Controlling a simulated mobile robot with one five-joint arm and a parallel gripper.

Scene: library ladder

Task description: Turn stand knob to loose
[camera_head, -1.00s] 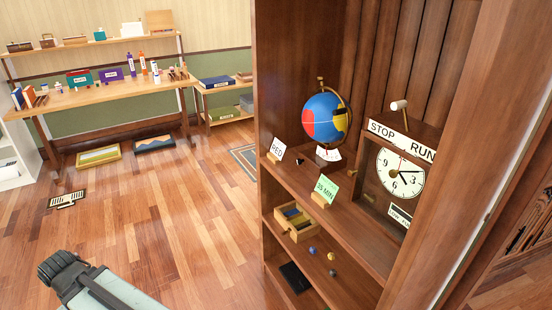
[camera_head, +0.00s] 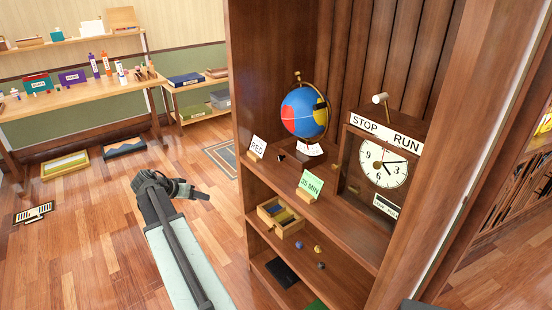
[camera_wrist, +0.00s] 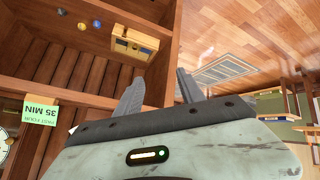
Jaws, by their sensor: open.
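A blue, red and yellow globe (camera_head: 304,112) hangs in a brass-coloured arc on a stand on the shelf unit's upper shelf. A white label (camera_head: 309,149) lies at the stand's foot. A small dark piece (camera_head: 281,157) sits beside the foot; I cannot tell whether it is the stand knob. My gripper (camera_head: 205,195) is left of the shelf unit, outside it and below the globe's level. In the wrist view my gripper (camera_wrist: 160,76) has its two fingers apart with nothing between them. The globe and stand are not in the wrist view.
A clock (camera_head: 384,165) with a STOP/RUN sign is right of the globe. A wooden box (camera_head: 280,217) and small balls are below.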

